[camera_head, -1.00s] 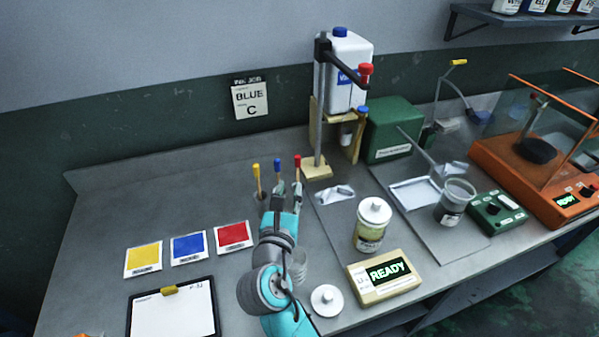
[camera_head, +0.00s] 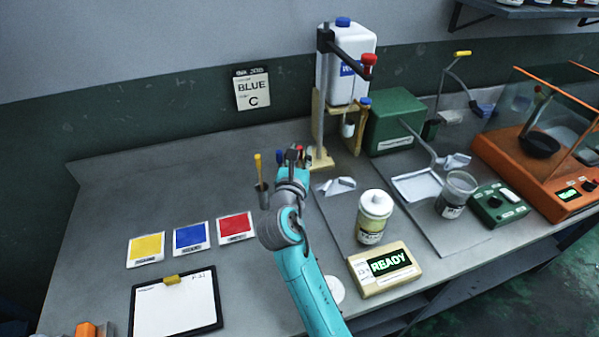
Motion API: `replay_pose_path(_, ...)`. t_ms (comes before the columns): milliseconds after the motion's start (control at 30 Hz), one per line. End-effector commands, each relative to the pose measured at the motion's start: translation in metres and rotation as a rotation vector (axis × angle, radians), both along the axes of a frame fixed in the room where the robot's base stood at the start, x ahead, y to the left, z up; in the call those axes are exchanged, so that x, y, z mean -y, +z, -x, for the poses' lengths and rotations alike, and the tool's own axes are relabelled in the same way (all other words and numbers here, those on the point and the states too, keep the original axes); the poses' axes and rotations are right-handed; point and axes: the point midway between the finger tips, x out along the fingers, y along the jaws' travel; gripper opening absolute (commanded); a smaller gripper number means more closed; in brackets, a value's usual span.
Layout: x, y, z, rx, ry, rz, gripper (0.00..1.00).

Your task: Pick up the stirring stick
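Three sticks with coloured tops stand in a row on the bench. The yellow-topped stick (camera_head: 258,168) stands in a small dark cup (camera_head: 263,195) just left of my gripper. The blue-topped stick (camera_head: 280,157) and the red-topped stick (camera_head: 299,153) show only at their tops, behind my gripper (camera_head: 292,157). My gripper is at these two sticks, but its wrist hides their lower parts. I cannot tell whether the fingers touch or hold either one. A wall card (camera_head: 252,89) reads BLUE C.
Yellow (camera_head: 146,249), blue (camera_head: 191,239) and red (camera_head: 235,227) cards lie left of my arm. A clipboard (camera_head: 175,305) lies in front. A lidded jar (camera_head: 374,217), READY display (camera_head: 385,267) and dispenser stand (camera_head: 321,110) are to the right. Bench space at left is clear.

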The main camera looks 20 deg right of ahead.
Motion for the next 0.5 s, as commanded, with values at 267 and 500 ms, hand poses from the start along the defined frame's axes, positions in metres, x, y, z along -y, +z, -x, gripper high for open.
replay_pose_path(267,-0.0005,-0.0003,0.0003,0.000,0.001,0.000,0.00)
replay_pose_path(500,-0.0006,-0.0003,0.0005,0.000,0.001,0.000,0.00)
